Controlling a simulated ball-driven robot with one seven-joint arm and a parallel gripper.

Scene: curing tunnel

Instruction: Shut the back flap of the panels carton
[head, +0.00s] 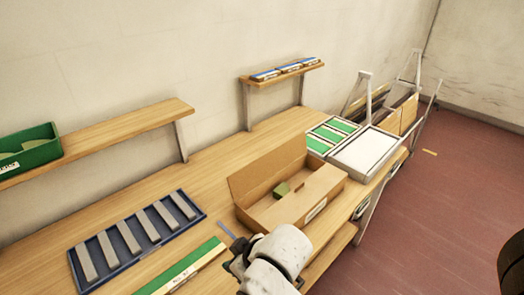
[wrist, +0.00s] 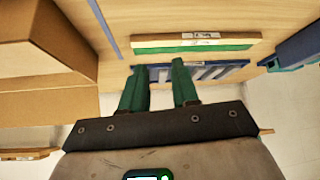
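The brown carton (head: 262,215) sits near the front edge of the bench with its top partly open. Its long back flap (head: 262,172) stands up along the wall side. Another cardboard panel (head: 318,186) lies to the right of the opening, and a small green block (head: 281,189) shows inside. A white label is on the front side. My gripper (head: 236,268) is in front of and left of the carton, mostly hidden by my wrist in the head view. In the wrist view my gripper (wrist: 158,66) has its green fingers apart and empty; the carton (wrist: 45,75) is at left, apart from them.
A blue tray (head: 118,238) of grey bars and a green-and-cream strip (head: 183,270) lie left of the carton. Wall shelves hold a green bin (head: 30,152) and several small packs (head: 285,70). Bare bench lies behind the carton.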

